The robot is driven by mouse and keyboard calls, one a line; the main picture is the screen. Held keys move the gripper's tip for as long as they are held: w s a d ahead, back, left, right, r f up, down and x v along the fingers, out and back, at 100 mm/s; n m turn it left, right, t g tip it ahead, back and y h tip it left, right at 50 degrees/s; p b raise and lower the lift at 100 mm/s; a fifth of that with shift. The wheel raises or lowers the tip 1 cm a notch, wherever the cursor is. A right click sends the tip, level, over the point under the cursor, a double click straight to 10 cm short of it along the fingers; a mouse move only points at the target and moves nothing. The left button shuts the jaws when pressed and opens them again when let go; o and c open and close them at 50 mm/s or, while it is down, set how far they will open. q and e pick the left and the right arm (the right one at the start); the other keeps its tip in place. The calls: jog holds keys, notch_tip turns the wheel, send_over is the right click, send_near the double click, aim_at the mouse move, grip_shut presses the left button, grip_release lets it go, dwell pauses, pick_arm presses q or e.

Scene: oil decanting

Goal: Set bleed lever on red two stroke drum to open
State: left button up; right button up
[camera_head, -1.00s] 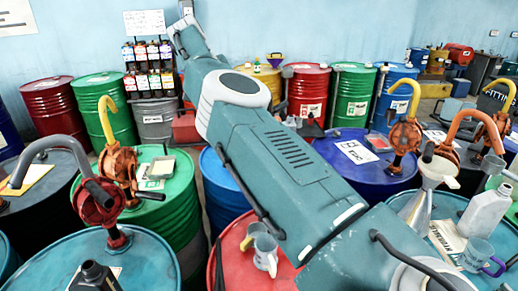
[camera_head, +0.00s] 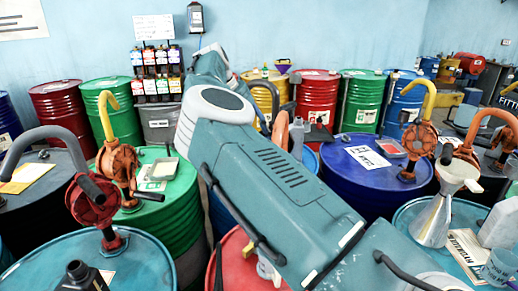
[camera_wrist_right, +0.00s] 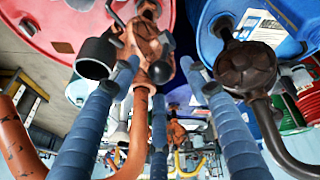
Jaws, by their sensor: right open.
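My right gripper (camera_wrist_right: 160,95) has its blue ribbed fingers spread apart and empty in the right wrist view. A red drum (camera_wrist_right: 45,25) fills the upper left of that view. An orange-brown pump (camera_wrist_right: 148,40) with a dark round knob (camera_wrist_right: 160,72) stands by it, close beyond the fingertips. I cannot tell which part is the bleed lever or how it is set. In the head view, a near red drum (camera_head: 236,250) is largely hidden by my right arm, and another red drum (camera_head: 315,95) stands at the back. My right gripper is hidden there. My left gripper is not in view.
A dark pump (camera_wrist_right: 248,68) is on a blue drum (camera_wrist_right: 214,14) beside the right fingers. In the head view, pumps and loose containers stand on the near drums, including a funnel (camera_head: 452,175) and a tablet-like tray (camera_head: 163,168). Little free room shows between drums.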

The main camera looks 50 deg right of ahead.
jog(key=shift+x, duration=0.9)
grip_shut()
jog(key=shift+a+f, duration=0.25)
jog(key=shift+a, duration=0.05)
